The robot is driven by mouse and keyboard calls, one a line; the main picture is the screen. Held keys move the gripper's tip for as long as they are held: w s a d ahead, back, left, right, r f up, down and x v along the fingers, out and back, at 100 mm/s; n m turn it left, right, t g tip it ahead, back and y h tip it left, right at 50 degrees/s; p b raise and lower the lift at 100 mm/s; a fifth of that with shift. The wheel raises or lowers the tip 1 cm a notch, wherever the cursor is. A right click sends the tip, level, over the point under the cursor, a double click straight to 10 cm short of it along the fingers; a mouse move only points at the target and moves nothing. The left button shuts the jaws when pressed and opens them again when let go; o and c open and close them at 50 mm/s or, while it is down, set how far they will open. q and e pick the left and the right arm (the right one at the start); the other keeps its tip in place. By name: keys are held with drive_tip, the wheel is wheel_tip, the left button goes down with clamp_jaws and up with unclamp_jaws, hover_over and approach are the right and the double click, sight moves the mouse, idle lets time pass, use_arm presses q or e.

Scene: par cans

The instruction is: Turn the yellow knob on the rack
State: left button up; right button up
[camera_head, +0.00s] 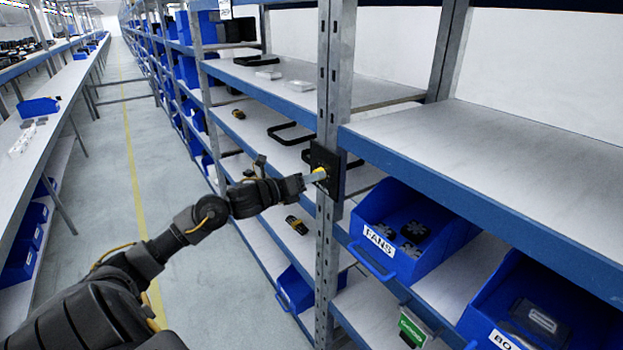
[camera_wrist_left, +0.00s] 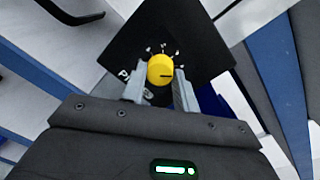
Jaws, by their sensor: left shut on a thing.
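The yellow knob (camera_wrist_left: 161,70) sits on a black panel (camera_wrist_left: 190,35) with white marks around the knob, in the left wrist view. In the head view the black panel (camera_head: 330,160) is fixed to a grey rack upright, and the yellow knob (camera_head: 319,172) shows small at its face. My left gripper (camera_wrist_left: 160,84) has a finger on each side of the knob and is shut on it. In the head view my left gripper (camera_head: 312,176) reaches the panel from the left, partly covering the knob. My right gripper is not in view.
The rack upright (camera_head: 333,70) stands between shelves with blue edges. A blue bin labelled FANS (camera_head: 370,262) is right of the panel, and another blue bin (camera_head: 480,310) is farther right. The aisle floor (camera_head: 110,180) at left is clear.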

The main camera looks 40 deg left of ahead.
use_arm(q)
drive_tip(key=shift+a+r+n+h+p, duration=0.1)
drive_tip(key=shift+n+h+p, duration=0.2)
drive_tip(key=shift+n+p, duration=2.6)
drive_tip(key=shift+r+n+h+p, duration=0.1)
drive_tip(key=shift+n+h+p, duration=0.4)
drive_tip(key=shift+n, duration=4.5)
drive_tip(key=shift+f, duration=0.1)
drive_tip(key=o, duration=1)
drive_tip(key=shift+c, duration=0.2)
drive_tip(key=shift+s, duration=0.1)
